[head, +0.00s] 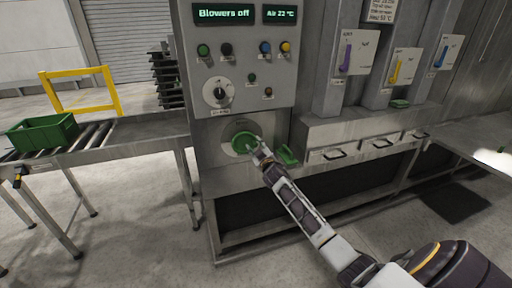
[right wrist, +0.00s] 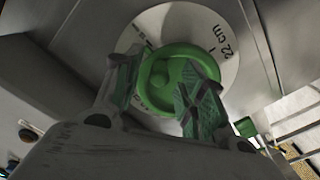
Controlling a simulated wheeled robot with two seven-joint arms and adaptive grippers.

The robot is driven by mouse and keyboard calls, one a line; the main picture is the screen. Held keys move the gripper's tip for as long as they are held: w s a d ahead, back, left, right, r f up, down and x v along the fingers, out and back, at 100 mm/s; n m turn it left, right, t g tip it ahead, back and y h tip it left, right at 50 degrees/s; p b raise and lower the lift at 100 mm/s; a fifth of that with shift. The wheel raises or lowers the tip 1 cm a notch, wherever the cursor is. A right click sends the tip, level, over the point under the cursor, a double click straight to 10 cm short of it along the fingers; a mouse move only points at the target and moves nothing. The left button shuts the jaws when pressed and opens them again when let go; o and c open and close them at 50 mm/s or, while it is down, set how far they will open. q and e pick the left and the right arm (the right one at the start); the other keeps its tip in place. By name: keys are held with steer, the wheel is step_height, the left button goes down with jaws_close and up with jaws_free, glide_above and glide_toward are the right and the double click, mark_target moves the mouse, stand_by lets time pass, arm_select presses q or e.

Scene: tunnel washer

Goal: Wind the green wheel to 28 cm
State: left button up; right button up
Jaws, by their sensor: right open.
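The green wheel (head: 243,143) sits on a round pale dial on the lower front of the grey control cabinet. In the right wrist view the wheel (right wrist: 171,76) is close up, and the dial (right wrist: 222,38) behind it carries the mark "22 cm" at its right. My right gripper (head: 256,148) reaches the wheel from the lower right. In the wrist view its two fingers (right wrist: 160,88) are spread on either side of the wheel's rim; I cannot tell whether they touch it. My left gripper is not in view.
Above the wheel are a black knob (head: 216,92), several coloured buttons and displays reading "Blowers off" and "Air 22 °C". A green part (head: 287,155) is right of the wheel. A roller conveyor (head: 100,135) with a green crate (head: 42,143) stands left.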

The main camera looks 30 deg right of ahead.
steer(key=shift+w, duration=0.15)
steer(key=shift+c, duration=0.3)
jaws_close()
steer(key=shift+f+m, duration=0.2)
steer(key=shift+m, duration=0.2)
steer(key=m, duration=0.2)
steer(key=f+m, duration=0.2)
steer(key=m, duration=0.1)
steer(key=shift+a+m, duration=0.3)
steer(key=m, duration=0.1)
steer(key=a+f+m, duration=0.1)
steer(key=m, duration=0.3)
steer(key=shift+w+a+f, duration=0.2)
steer(key=shift+a+f, duration=0.05)
steer(key=shift+f, duration=0.05)
steer(key=shift+m, duration=0.3)
